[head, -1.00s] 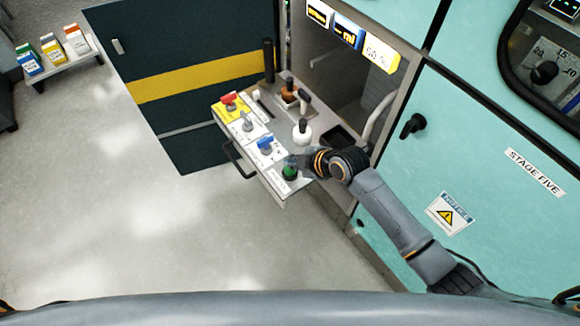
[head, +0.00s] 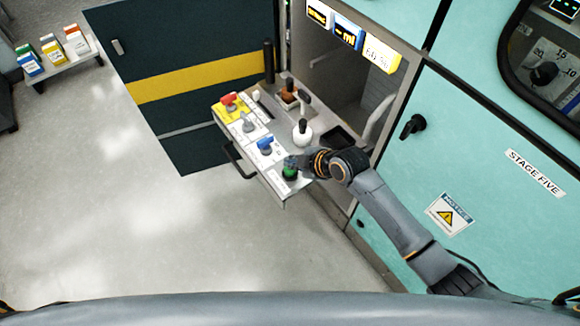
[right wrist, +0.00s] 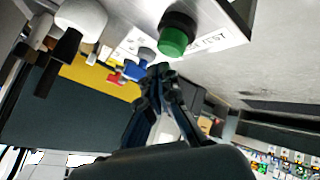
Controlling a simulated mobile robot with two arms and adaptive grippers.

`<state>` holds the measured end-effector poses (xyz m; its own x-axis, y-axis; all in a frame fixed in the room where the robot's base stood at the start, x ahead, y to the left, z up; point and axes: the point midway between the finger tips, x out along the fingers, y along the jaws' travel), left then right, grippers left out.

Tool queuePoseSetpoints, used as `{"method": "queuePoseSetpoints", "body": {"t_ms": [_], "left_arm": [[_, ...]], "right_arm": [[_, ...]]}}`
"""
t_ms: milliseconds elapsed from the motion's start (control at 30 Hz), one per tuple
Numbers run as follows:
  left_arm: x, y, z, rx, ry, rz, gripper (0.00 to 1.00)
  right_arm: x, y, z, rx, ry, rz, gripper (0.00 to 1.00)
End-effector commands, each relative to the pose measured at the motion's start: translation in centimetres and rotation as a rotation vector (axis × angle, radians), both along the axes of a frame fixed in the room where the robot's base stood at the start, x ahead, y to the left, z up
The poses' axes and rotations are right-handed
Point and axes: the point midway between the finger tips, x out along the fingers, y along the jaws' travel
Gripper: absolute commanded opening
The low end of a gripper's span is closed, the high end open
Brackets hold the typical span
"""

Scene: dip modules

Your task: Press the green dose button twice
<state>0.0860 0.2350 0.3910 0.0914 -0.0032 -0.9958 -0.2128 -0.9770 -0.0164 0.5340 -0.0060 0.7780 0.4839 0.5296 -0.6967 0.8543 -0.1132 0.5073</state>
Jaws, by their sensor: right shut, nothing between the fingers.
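The green dose button (head: 289,172) sits in a dark collar at the near end of the panel (head: 283,189). In the right wrist view the green button (right wrist: 173,41) shows just beyond my fingertips. My right gripper (head: 292,161) is shut and empty, with its tips right beside the button in the head view. In the right wrist view the shut fingers (right wrist: 160,74) point toward the button, and a small gap seems to show between them. I cannot tell for sure whether they touch. My left gripper is not in view.
A blue knob (head: 265,143), a grey switch (head: 248,124) and a red knob (head: 229,101) line the same panel. A white bottle-like item (head: 302,133) stands behind. A black handle (head: 234,158) juts out at the front. The teal door (head: 480,140) is at right.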

Motion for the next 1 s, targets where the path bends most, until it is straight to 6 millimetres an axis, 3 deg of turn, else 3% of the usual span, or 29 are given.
{"method": "queuePoseSetpoints", "body": {"t_ms": [1000], "left_arm": [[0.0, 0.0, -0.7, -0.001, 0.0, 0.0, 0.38]], "right_arm": [[0.0, 0.0, -1.3, 0.0, 0.0, 0.0, 0.0]]}}
